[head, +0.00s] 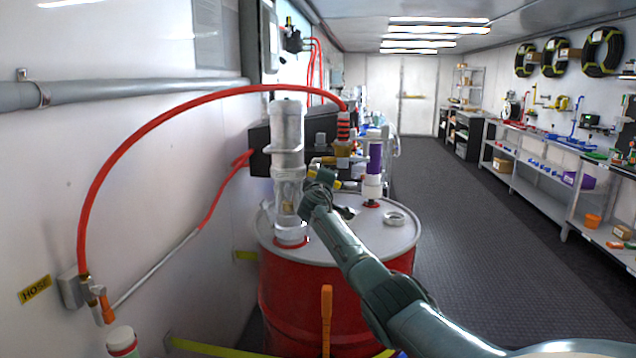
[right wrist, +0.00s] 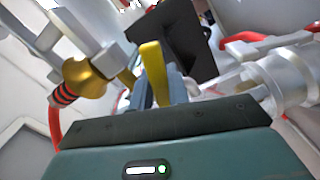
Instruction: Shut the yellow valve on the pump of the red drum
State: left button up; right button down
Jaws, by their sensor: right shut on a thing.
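The red drum (head: 335,300) stands at the centre of the head view with a grey lid. Its metal pump (head: 288,150) rises from the lid's left part. My right gripper (head: 320,182) is at the pump's outlet side, above the lid, and its arm hides part of the drum. In the right wrist view, the yellow valve handle (right wrist: 153,75) stands between the fingers of my right gripper (right wrist: 158,90), which is shut on it. The pump's metal body (right wrist: 285,80) is to the right there. The handle is mostly hidden in the head view. My left gripper is not in view.
A red hose (head: 150,122) arcs from the wall to the brass fitting (head: 343,148) by the pump. A purple and white fitting (head: 374,175) and a loose ring (head: 395,219) are on the lid. The aisle floor (head: 470,230) to the right is clear.

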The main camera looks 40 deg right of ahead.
jog(key=shift+r+n+p, duration=0.45)
jog(key=shift+n+p, duration=0.15)
jog(key=shift+n, duration=0.5)
jog(key=c, duration=1.6)
grip_release()
jog(key=shift+s, duration=0.1)
jog(key=v, duration=1.3)
jog(key=shift+c, duration=0.2)
